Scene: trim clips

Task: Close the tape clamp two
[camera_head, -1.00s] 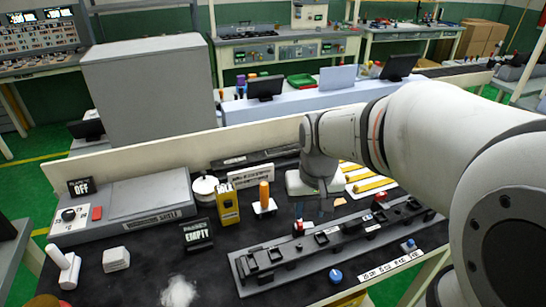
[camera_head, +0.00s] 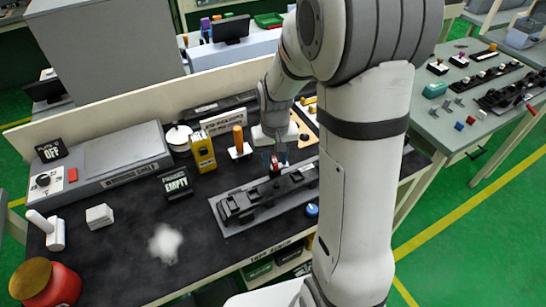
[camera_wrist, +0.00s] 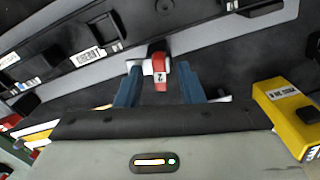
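The tape clamp two (camera_wrist: 160,64) shows in the wrist view as a small red lever with a white "2" label on a dark base. The blue fingers of my gripper (camera_wrist: 160,82) stand on either side of the lever, with a gap visible on each side. In the head view my gripper (camera_head: 277,158) is low over the back edge of the black clip fixture (camera_head: 240,214). The red clamp (camera_head: 275,170) shows just below the fingertips. My arm hides the right part of the fixture.
A yellow box (camera_head: 202,152) and an orange-handled tool (camera_head: 239,142) stand left of my gripper. A blue knob (camera_head: 312,210) is at the fixture's front.

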